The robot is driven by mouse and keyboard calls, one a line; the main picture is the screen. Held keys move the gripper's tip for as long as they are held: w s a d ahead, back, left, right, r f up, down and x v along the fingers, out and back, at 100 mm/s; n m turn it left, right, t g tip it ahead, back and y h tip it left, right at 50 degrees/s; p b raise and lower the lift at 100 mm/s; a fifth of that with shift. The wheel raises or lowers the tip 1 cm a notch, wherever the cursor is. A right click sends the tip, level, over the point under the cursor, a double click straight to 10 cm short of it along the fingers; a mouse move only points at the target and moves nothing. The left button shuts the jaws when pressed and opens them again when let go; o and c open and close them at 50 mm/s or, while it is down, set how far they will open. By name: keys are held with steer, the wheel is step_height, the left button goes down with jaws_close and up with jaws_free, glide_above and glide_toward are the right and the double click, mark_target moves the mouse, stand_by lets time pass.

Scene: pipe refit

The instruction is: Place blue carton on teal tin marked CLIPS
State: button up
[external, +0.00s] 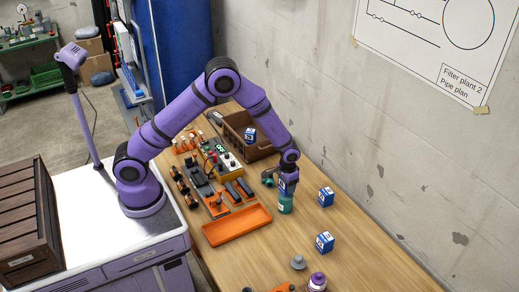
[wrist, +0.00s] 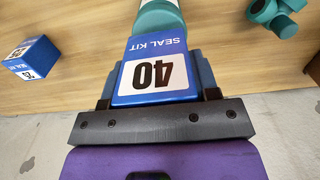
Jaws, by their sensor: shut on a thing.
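My gripper (external: 288,172) is shut on a blue carton (wrist: 152,75). The carton's white label reads 40 and SEAL KIT in the wrist view. In the external view the carton (external: 283,187) sits directly above a teal tin (external: 286,204), which stands on the wooden table. In the wrist view the tin (wrist: 158,16) shows just beyond the carton, with a white band on it. I cannot tell whether carton and tin touch. The word CLIPS is not readable, and the carton hides part of the tin.
Two more blue cartons (external: 326,197) (external: 325,242) stand to the right. Another blue carton (external: 250,135) is at the brown crate (external: 262,152). A teal fitting (external: 267,178) is left of the tin. An orange tray (external: 237,226) lies nearer. The concrete wall rises behind.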

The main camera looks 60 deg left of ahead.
steer(key=shift+f, duration=1.15)
steer(key=shift+f, duration=0.1)
steer(key=o, duration=0.9)
